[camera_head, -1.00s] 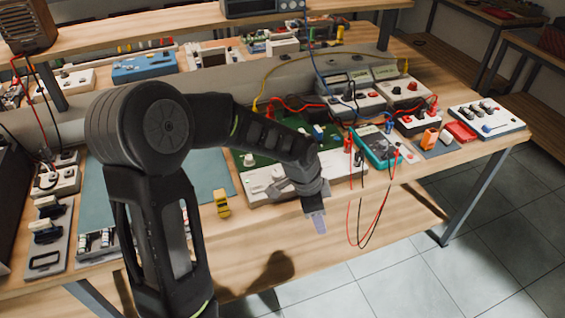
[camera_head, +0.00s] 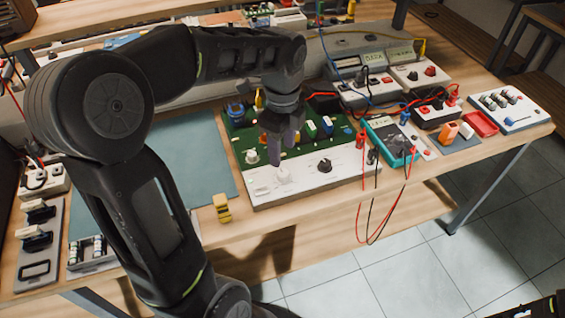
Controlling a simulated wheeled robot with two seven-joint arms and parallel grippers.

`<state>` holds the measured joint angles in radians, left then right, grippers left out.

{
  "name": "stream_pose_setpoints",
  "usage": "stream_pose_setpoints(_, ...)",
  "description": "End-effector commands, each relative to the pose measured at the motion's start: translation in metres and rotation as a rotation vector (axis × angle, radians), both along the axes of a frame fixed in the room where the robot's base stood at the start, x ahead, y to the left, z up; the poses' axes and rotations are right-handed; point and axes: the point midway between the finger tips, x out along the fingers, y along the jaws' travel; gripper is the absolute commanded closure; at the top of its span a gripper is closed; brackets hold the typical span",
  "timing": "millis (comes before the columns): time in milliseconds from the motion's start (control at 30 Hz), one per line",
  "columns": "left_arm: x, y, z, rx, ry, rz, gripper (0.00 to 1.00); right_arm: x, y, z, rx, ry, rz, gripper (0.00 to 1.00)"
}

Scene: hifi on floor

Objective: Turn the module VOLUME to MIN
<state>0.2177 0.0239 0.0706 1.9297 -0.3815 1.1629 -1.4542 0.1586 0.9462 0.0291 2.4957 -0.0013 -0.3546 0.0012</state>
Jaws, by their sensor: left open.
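The module is a green circuit board (camera_head: 235,131) with a white front panel (camera_head: 345,172), lying on the workbench. The panel carries a white knob (camera_head: 283,175) at its middle left and a black knob (camera_head: 324,166) to the right of it. Another pale knob (camera_head: 251,157) stands further left on the board. I cannot read which knob is labelled VOLUME. My left gripper (camera_head: 281,149) points down, open, with its fingertips just above or at the middle white knob; I cannot tell whether they touch it. The gripper hides part of the board.
A teal multimeter (camera_head: 388,143) with red and black leads hanging over the bench edge stands right of the module. A yellow block (camera_head: 222,208) lies at its left front corner, beside a blue-grey mat (camera_head: 185,165). Boxes with cables stand behind right.

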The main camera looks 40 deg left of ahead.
Motion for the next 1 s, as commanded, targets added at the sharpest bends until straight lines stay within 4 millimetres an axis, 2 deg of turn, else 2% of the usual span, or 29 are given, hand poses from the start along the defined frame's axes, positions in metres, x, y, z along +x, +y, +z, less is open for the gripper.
stream_pose_setpoints(267,0.000,0.000,-0.008,-0.001,0.004,0.002,0.50,0.000,0.000,0.000,0.000,0.000,0.000,0.50)
stream_pose_setpoints(733,-0.001,0.000,-0.072,-0.001,0.003,0.002,0.50,0.000,0.000,0.003,0.000,0.000,0.000,0.50)
stream_pose_setpoints(1000,0.000,0.000,-0.079,-0.001,0.000,0.003,0.50,0.000,0.000,0.003,0.000,0.000,0.000,0.50)
